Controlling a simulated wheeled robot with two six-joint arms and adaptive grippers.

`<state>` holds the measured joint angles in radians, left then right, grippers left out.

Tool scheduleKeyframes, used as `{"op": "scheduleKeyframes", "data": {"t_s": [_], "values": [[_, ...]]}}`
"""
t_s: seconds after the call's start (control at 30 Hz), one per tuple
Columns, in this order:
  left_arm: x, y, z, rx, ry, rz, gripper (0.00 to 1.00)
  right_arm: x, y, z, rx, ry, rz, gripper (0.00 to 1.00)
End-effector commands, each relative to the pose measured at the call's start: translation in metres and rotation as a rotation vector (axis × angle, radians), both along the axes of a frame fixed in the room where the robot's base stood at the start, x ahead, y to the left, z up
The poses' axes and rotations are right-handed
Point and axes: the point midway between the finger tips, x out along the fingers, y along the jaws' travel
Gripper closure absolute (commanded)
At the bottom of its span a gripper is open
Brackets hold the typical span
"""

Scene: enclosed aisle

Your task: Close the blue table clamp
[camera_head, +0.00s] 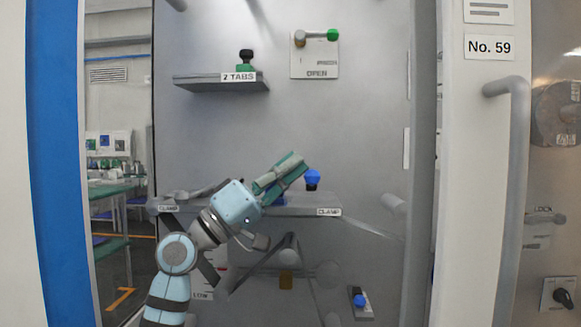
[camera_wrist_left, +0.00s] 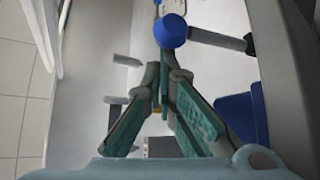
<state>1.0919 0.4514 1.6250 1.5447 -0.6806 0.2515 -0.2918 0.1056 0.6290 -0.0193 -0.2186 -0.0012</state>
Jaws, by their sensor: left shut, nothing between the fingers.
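The clamp's round blue knob (camera_head: 312,177) stands above the grey shelf (camera_head: 300,207), near the "CLAMP" label at its right end. A bit of blue shows lower down behind my gripper, and the rest of the clamp is hidden. My left gripper (camera_head: 297,162) is shut and empty, its green fingers pointing up and right, just left of and above the knob in the head view. In the left wrist view the blue knob (camera_wrist_left: 172,31) lies just beyond the closed fingertips (camera_wrist_left: 162,72). I cannot tell if they touch. My right gripper is not in view.
An upper shelf (camera_head: 220,82) labelled "2 TABS" holds a dark-topped green piece. A green-tipped lever (camera_head: 332,35) sits on an "OPEN" plate. A small blue knob (camera_head: 360,300) is at lower right. A grey handle (camera_head: 510,150) juts out on the right.

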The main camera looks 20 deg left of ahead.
Motion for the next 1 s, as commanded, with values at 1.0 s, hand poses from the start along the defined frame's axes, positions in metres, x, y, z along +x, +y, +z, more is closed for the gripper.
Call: {"op": "scheduleKeyframes", "data": {"t_s": [1.0], "values": [[0.0, -0.001, 0.097, 0.0, -0.001, -0.002, 1.0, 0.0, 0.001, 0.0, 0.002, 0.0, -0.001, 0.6]]}}
